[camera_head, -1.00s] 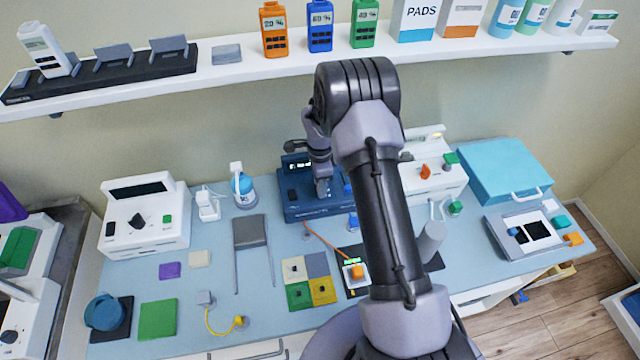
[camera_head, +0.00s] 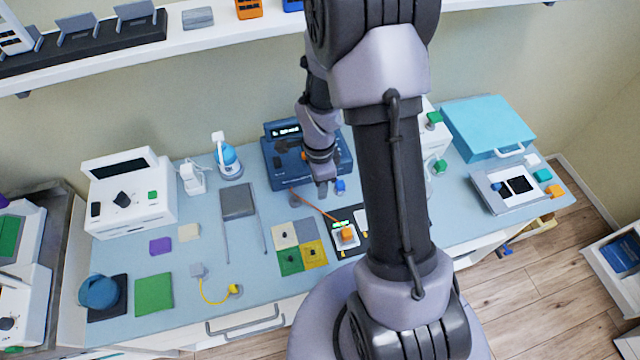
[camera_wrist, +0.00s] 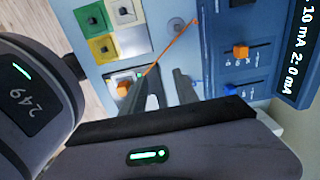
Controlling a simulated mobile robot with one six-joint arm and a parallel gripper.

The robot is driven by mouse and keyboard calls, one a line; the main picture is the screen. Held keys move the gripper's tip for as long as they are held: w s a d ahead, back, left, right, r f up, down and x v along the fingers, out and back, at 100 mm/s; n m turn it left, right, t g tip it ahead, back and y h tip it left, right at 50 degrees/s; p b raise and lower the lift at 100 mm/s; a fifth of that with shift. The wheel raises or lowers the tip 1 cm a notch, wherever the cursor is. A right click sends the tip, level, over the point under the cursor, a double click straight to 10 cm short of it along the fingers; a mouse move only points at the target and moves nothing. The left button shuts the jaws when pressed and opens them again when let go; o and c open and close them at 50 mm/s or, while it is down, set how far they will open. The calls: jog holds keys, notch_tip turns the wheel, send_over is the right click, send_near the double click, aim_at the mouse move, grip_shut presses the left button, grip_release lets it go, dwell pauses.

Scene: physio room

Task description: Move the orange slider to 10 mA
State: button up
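The dark blue stimulator unit (camera_head: 280,172) stands at the back middle of the table. Its orange slider (camera_wrist: 240,51) sits in its track in the wrist view, and also shows small in the head view (camera_head: 304,155). The unit's display (camera_wrist: 298,50) shows "10 mA" and "2: 0 mA" in the wrist view; its start is cut off. A blue slider (camera_wrist: 230,88) lies beside the orange one. My gripper (camera_wrist: 168,98) has its fingers apart with nothing between them. It is clear of the orange slider, at the unit's front edge in the head view (camera_head: 322,188).
An orange cable (camera_head: 318,206) runs from near the unit to a small module with an orange block (camera_head: 347,235). Coloured squares (camera_head: 313,252) lie in front. A white console (camera_head: 130,195) stands left, and a teal case (camera_head: 488,125) right. A shelf (camera_head: 180,40) hangs above.

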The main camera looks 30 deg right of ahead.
jog(key=shift+s, duration=0.3)
jog(key=w+d+b, duration=0.1)
jog(key=w+b, duration=0.3)
jog(key=w, duration=0.1)
jog(key=w+d+r+b, duration=0.1)
jog(key=w+b, duration=0.3)
jog(key=w, duration=0.1)
jog(key=w+d+b, duration=0.1)
jog(key=w+b, duration=0.3)
jog(key=w, duration=0.1)
jog(key=shift+d+r, duration=0.15)
jog(key=shift+d, duration=0.05)
jog(key=shift+w+r, duration=0.1)
jog(key=shift+r, duration=0.15)
notch_tip(320, 180, down, 7)
jog(key=b, duration=0.2)
jog(key=shift+r+b, duration=0.1)
jog(key=shift+b, duration=0.2)
